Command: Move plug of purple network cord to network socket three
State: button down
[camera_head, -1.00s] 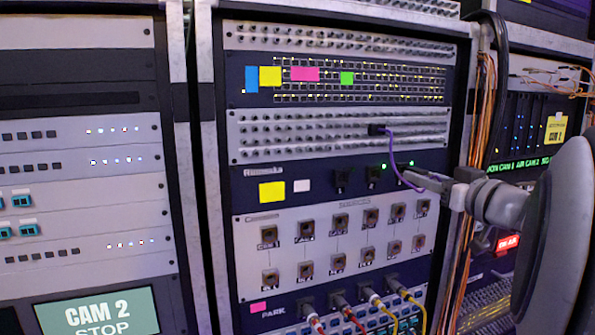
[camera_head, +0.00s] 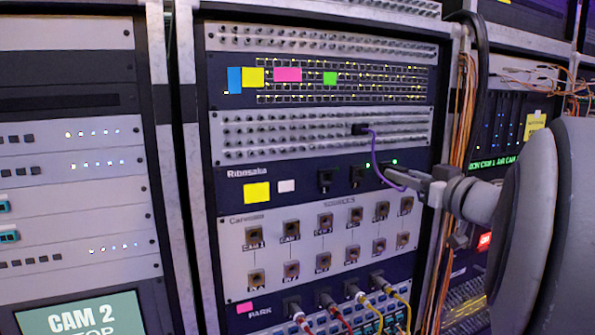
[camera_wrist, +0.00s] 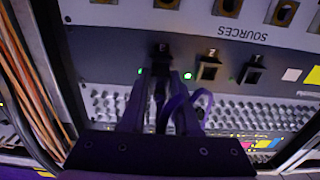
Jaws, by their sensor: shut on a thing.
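The purple network cord (camera_head: 374,150) runs from a black plug (camera_head: 360,129) in the upper patch panel down to my gripper (camera_head: 388,175). In the wrist view the purple cord (camera_wrist: 205,98) loops beside my gripper (camera_wrist: 160,100), whose fingers are closed around the cord's dark plug (camera_wrist: 161,88). The plug points at the leftmost dark socket (camera_wrist: 161,51) in that upside-down view, the rightmost of a row of three in the head view. Whether the plug is inside it or just in front, I cannot tell. Two other sockets (camera_head: 325,180) (camera_head: 357,176) show to its left in the head view.
Green lights (camera_head: 395,162) glow beside the socket row. Below is the grey SOURCES panel (camera_head: 300,222) with several square sockets, then plugged cables (camera_head: 375,283). Orange cables (camera_head: 462,120) hang along the rack post at right, close to my arm.

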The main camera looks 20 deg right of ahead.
jog(key=shift+w+p, duration=0.45)
jog(key=shift+p, duration=0.25)
dwell(1.0)
jog(key=c, duration=0.6)
grip_release()
jog(key=shift+o, duration=0.2)
jog(key=shift+s+d+p, duration=0.15)
jog(key=shift+s+p, duration=0.35)
jog(key=shift+s, duration=2.05)
jog(key=shift+s+d+p, duration=0.15)
jog(key=shift+s+p, duration=0.3)
jog(key=shift+s, duration=1.5)
